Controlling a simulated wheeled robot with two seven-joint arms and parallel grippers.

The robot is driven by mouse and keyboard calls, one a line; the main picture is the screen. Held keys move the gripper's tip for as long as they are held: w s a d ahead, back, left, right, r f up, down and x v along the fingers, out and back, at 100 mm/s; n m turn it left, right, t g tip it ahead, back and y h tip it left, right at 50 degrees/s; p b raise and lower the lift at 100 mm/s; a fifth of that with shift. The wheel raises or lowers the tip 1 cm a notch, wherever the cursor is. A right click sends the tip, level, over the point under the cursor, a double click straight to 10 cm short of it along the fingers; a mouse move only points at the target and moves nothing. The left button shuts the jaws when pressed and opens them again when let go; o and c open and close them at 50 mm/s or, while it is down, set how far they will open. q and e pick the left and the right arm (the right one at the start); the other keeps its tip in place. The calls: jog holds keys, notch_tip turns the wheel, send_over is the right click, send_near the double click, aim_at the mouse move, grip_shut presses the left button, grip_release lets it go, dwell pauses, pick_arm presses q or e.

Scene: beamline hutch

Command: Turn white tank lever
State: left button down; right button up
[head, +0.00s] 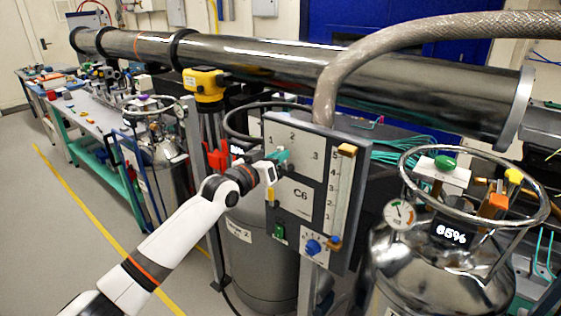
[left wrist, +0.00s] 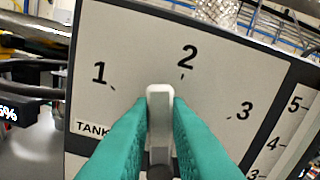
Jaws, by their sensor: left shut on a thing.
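The white tank lever (left wrist: 160,105) stands out from the grey panel (head: 285,128) between my left gripper's two teal fingers in the left wrist view. Its tip points up, close to the 2 mark; whether it lines up exactly I cannot tell. The panel carries the numbers 1, 2 and 3 in an arc and a partly covered "TANK" label (left wrist: 92,129). My left gripper (head: 283,158) is shut on the lever, at the panel's upper left in the head view, where it hides the lever. My right gripper is not in view.
The panel also has a blue knob (head: 313,247), a green switch (head: 279,232), a yellow handle (head: 270,197) and a numbered scale with an orange slider (head: 347,150). A steel tank with a ring rail (head: 440,270) stands close on the right. A braided hose (head: 365,48) arches above.

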pick_arm(q)
jog(key=shift+w+a+f+n+b, duration=0.3)
jog(key=shift+n+b, duration=0.1)
jog(key=shift+n, duration=0.75)
jog(key=shift+w+a+f+n+b, duration=0.15)
jog(key=shift+a+f+n+b, duration=0.25)
jog(key=shift+n, duration=0.8)
jog(key=shift+w+a+f+n+b, duration=0.25)
jog(key=shift+n+b, duration=0.2)
jog(key=shift+n, duration=0.7)
jog(key=c, duration=1.4)
grip_release()
jog(key=shift+r, duration=0.1)
jog(key=b+v, duration=0.2)
jog(key=v, duration=1)
